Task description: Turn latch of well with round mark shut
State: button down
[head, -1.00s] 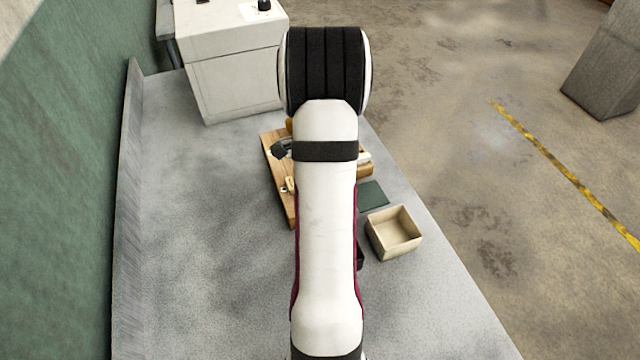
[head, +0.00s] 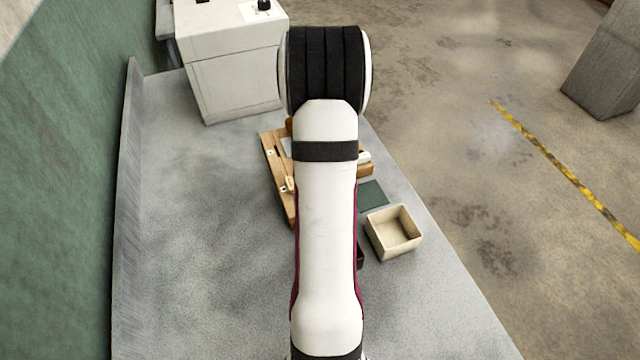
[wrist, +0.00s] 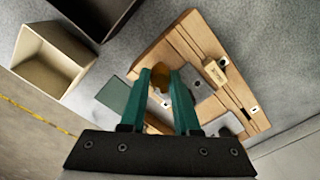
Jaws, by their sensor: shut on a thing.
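A wooden board (head: 274,165) lies partly hidden under my arm in the head view; it also shows in the wrist view (wrist: 182,47). It carries a tan latch block (wrist: 213,72), a grey plate (wrist: 198,88) and small white mark tiles, one (wrist: 253,109) near an edge. The marks' shapes are too small to tell. My gripper (wrist: 161,74) is over the board, its green fingers shut on an amber-brown piece (wrist: 181,100). I cannot tell whether this piece is a latch or which well it belongs to. My arm hides the gripper in the head view.
An open beige box (head: 395,232) stands right of the board, beside a flat dark green pad (head: 372,194). A dark box (wrist: 98,12) shows in the wrist view. A white cabinet (head: 230,75) stands behind. The grey bench (head: 200,240) is clear on the left.

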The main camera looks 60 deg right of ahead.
jog(key=n, duration=0.6)
jog(key=shift+n, duration=0.3)
dwell(0.4)
jog(key=c, duration=0.6)
grip_release()
jog(key=shift+c, duration=0.2)
notch_tip(320, 180, up, 16)
